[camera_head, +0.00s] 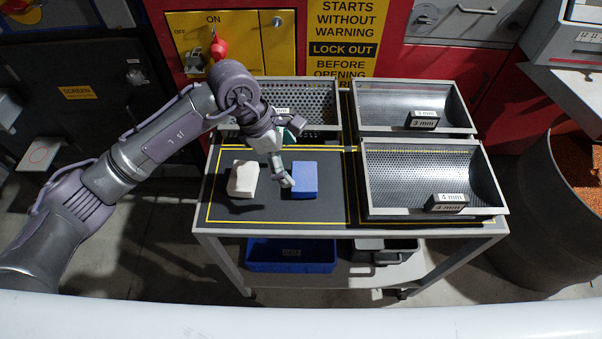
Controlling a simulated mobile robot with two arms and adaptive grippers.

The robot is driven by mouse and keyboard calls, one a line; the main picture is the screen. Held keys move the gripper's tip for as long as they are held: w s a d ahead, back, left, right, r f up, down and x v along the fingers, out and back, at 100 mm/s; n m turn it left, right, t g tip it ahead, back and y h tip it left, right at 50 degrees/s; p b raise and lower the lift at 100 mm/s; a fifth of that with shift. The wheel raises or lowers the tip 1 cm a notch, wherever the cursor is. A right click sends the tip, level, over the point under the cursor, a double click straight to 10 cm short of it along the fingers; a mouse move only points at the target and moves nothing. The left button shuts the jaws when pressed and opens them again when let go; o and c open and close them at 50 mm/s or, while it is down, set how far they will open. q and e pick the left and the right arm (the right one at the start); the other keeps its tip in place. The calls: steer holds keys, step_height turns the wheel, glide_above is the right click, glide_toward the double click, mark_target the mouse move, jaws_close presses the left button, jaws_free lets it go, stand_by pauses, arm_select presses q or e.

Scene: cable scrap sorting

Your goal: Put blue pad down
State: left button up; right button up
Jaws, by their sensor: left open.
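The blue pad (305,180) is a small blue block on the dark mat (290,210) of the cart top, inside the yellow outline. My left gripper (287,181) is just left of the blue pad, with its fingertips pointing down near the pad's left side. It is open. I cannot tell whether a finger touches the pad. My right gripper is not in view.
A white pad (242,179) lies left of the blue one. Perforated screen trays stand behind and to the right: one back left (318,130), one back right (456,131), one front right (385,212). A blue bin (290,266) sits on the lower shelf.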

arm_select(q)
steer(key=v, duration=0.7)
steer(key=shift+b, duration=0.35)
